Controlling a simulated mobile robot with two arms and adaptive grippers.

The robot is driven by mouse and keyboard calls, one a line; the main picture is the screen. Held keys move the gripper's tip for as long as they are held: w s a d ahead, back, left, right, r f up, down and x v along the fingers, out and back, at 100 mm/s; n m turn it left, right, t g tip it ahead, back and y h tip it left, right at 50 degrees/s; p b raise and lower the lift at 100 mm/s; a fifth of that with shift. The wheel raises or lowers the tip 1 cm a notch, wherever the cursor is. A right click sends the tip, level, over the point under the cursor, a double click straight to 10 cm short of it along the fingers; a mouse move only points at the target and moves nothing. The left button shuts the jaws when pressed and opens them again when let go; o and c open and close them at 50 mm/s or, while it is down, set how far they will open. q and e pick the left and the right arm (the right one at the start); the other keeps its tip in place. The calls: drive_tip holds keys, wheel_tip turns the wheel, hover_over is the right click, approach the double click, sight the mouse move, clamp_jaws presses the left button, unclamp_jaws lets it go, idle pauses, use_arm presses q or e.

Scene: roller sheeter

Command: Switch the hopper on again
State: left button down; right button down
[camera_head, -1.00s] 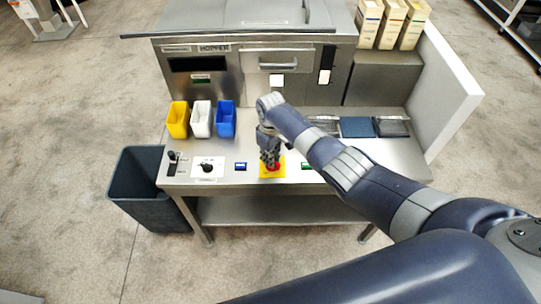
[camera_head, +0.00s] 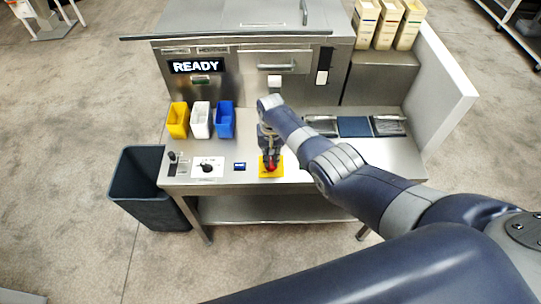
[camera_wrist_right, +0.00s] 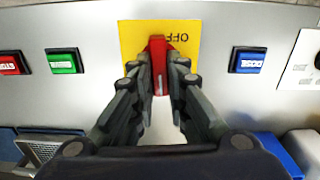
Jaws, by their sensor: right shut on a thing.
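The hopper (camera_head: 225,85) is the steel machine at the back of the bench. Its display (camera_head: 195,66) is lit and reads READY. A red rotary switch handle (camera_wrist_right: 158,62) stands on a yellow plate (camera_wrist_right: 130,38) marked OFF in the right wrist view. The plate also shows at the bench's front edge in the head view (camera_head: 263,173). My right gripper (camera_wrist_right: 160,85) is shut on the red handle, with the fingertips on both sides of it. The handle lies in line with the fingers. My left gripper is not in view.
A blue button (camera_wrist_right: 247,60), a green button (camera_wrist_right: 64,61) and a red button (camera_wrist_right: 10,63) flank the plate. A black knob (camera_head: 207,168) and a lever (camera_head: 172,157) are to the left. Yellow, white and blue bins (camera_head: 226,120) stand behind. A dark waste bin (camera_head: 150,205) is beside the bench.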

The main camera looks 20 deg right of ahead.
sight(271, 159)
drive_tip(key=shift+m, duration=0.5)
drive_tip(key=c, duration=1.6)
unclamp_jaws()
wheel_tip(271, 159, up, 12)
